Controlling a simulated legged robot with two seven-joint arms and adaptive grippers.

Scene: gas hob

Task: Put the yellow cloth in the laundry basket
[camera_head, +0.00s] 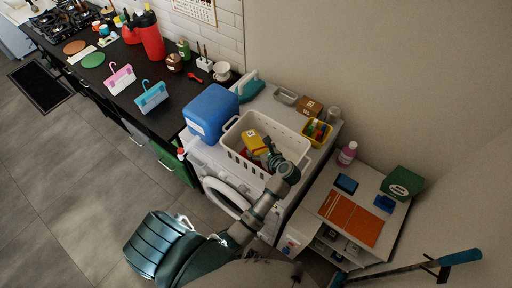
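The white laundry basket (291,142) stands on top of the white washing machine (214,160). A yellow item (255,142) lies inside it, with something red partly showing beside it. It looks like the yellow cloth, but it is too small to be certain. The arm hides part of the basket's front right side. My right gripper is not in view.
A blue box (211,113) stands left of the basket, and a yellow bin (318,133) right of it. A low white shelf (322,182) at right holds an orange cloth (352,216) and a green box (403,184). The dark counter (183,89) runs left. The floor at left is largely clear.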

